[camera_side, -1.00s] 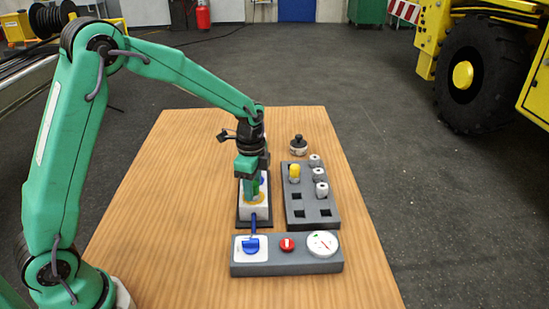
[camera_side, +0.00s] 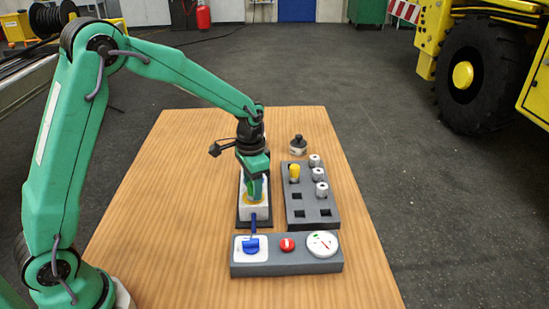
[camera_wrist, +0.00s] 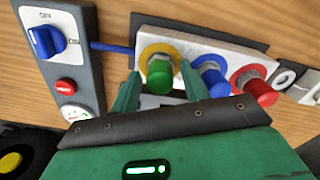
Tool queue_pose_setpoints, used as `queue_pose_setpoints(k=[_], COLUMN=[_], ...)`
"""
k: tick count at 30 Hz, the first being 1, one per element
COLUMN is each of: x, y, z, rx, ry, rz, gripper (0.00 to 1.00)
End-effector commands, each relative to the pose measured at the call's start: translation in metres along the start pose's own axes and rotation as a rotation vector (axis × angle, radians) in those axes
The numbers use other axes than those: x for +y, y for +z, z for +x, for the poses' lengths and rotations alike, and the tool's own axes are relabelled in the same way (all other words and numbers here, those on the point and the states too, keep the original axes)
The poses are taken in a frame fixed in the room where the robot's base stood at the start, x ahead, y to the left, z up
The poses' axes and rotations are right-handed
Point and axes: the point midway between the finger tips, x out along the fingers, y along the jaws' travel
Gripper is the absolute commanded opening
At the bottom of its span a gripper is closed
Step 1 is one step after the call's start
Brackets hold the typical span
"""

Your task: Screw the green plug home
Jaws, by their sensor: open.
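The green plug (camera_wrist: 160,77) sits in the port with the yellow ring (camera_wrist: 158,50) on the white manifold block (camera_wrist: 190,44). My gripper (camera_wrist: 159,90) is over it in the wrist view, with one finger on each side of the plug. The jaws are open; whether a finger touches the plug I cannot tell. How deep the plug sits is not clear.
A blue plug (camera_wrist: 213,80) and a red plug (camera_wrist: 260,88) stand close beside the green one. A panel (camera_side: 287,264) with a blue knob, red button and gauge lies in front. A grey rack (camera_side: 313,213) with a yellow-topped part and several silver parts stands right.

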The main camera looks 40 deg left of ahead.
Motion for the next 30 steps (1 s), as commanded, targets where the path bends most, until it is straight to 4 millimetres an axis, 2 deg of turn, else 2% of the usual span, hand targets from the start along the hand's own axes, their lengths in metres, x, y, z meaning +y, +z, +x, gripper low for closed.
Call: queue_pose_setpoints(k=[6,19,30], x=[0.0000,0.0000,0.0000], y=[0.0000,0.0000,0.0000], z=[0.0000,0.0000,0.0000], rx=[0.000,0.000,0.000], ry=[0.000,0.000,0.000], rz=[-0.090,-0.128,-0.389], gripper=[0.45,0.45,0.45])
